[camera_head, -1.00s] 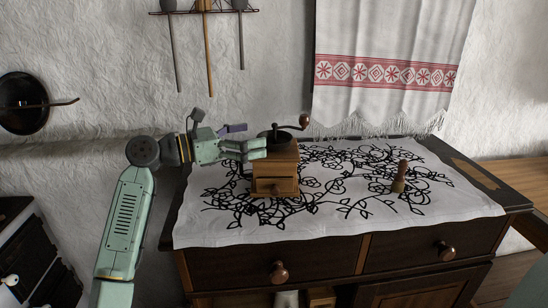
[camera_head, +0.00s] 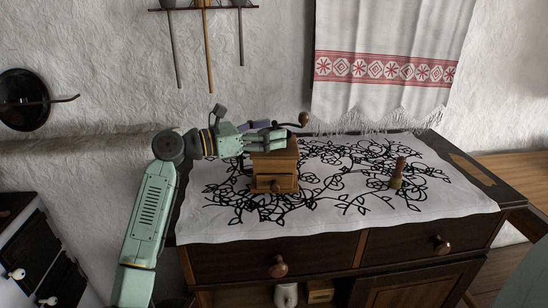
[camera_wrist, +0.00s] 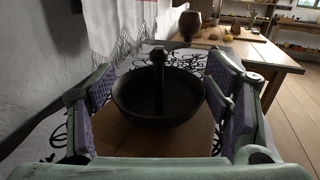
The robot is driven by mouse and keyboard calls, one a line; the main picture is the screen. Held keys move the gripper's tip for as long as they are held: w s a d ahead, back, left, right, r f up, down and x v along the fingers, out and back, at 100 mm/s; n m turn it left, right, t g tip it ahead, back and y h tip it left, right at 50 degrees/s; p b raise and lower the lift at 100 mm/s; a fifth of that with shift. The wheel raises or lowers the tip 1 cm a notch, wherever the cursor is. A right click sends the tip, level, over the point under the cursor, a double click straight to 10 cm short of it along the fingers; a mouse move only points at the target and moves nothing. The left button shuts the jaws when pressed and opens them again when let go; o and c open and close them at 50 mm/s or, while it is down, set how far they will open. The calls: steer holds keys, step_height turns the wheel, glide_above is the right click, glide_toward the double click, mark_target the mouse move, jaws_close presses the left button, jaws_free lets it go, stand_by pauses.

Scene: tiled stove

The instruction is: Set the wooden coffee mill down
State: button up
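The wooden coffee mill (camera_head: 274,178) stands upright on the patterned white cloth on the cabinet, with its small drawer facing the front. Its dark bowl (camera_wrist: 158,98) and the crank's brown knob (camera_wrist: 190,22) show in the wrist view. My gripper (camera_head: 272,140) is at the height of the mill's top and covers most of the bowl in the head view. In the wrist view my gripper (camera_wrist: 165,100) is open, with a finger on each side of the bowl and a visible gap on both sides. The bowl's front lower part meets the wooden box top.
The white cloth (camera_head: 330,212) has black vine patterns and lies over the dark cabinet (camera_head: 330,258). A small brown wooden piece (camera_head: 398,174) stands on its right part. The cloth between them is clear. A white towel (camera_head: 385,70) hangs on the wall behind.

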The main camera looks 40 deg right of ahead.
jaws_close()
stand_by(0.8)
